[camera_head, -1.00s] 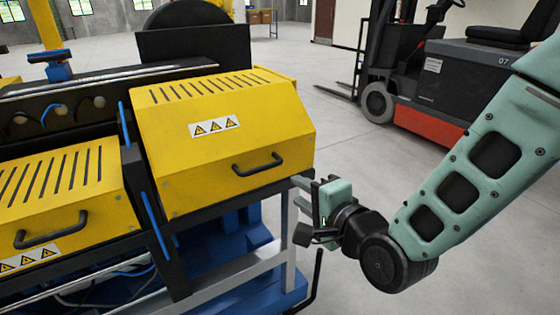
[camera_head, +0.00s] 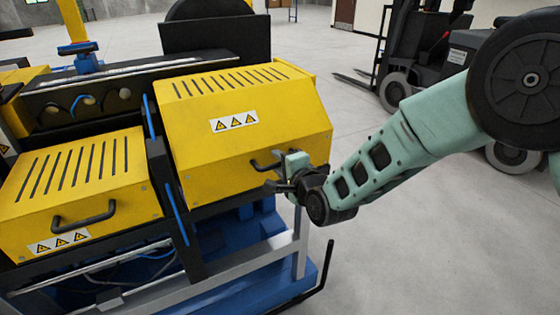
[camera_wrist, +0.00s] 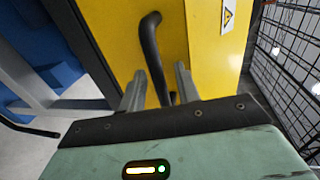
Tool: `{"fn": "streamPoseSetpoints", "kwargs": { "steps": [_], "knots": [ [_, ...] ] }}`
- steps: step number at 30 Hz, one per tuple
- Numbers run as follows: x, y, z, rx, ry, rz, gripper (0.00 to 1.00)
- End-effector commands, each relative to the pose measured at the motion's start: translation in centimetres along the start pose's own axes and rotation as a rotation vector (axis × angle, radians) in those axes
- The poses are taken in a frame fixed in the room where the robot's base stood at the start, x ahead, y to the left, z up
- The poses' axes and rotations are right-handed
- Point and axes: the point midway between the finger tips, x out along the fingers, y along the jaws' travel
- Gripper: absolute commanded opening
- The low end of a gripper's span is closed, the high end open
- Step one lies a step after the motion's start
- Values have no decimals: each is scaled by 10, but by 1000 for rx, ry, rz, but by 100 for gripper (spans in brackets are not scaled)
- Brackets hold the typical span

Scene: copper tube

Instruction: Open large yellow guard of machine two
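The large yellow guard (camera_head: 235,145) with slots on top and a warning label on its sloped front is down over the machine. Its black bar handle (camera_head: 262,165) is on the lower right of the front. My gripper (camera_head: 272,181) is at the right part of this handle and partly hides it. In the wrist view, the handle (camera_wrist: 151,45) runs down between the two grey fingers of my gripper (camera_wrist: 159,88). The fingers are apart, with visible gaps on both sides of the bar. I cannot tell whether either finger touches it.
A smaller yellow guard (camera_head: 75,185) with its own handle (camera_head: 84,215) is on the left, beyond a black divider (camera_head: 165,185). The machine's blue and grey frame (camera_head: 250,262) is below. A forklift (camera_head: 425,55) stands at the back right.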

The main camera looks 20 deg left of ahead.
Motion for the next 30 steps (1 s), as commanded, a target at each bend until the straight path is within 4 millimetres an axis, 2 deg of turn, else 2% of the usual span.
{"fn": "streamPoseSetpoints", "kwargs": {
  "steps": [9,10,13,23,26,30],
  "knots": [
    [2,0,0,-1,0,0,32],
    [2,0,0,-1,0,0,27],
    [2,0,0,-1,0,0,0],
    [-3,-8,-2,-1,1,16,0],
    [-11,-20,-5,-2,1,42,0],
    [-29,-46,-10,0,2,104,0]
  ]
}}
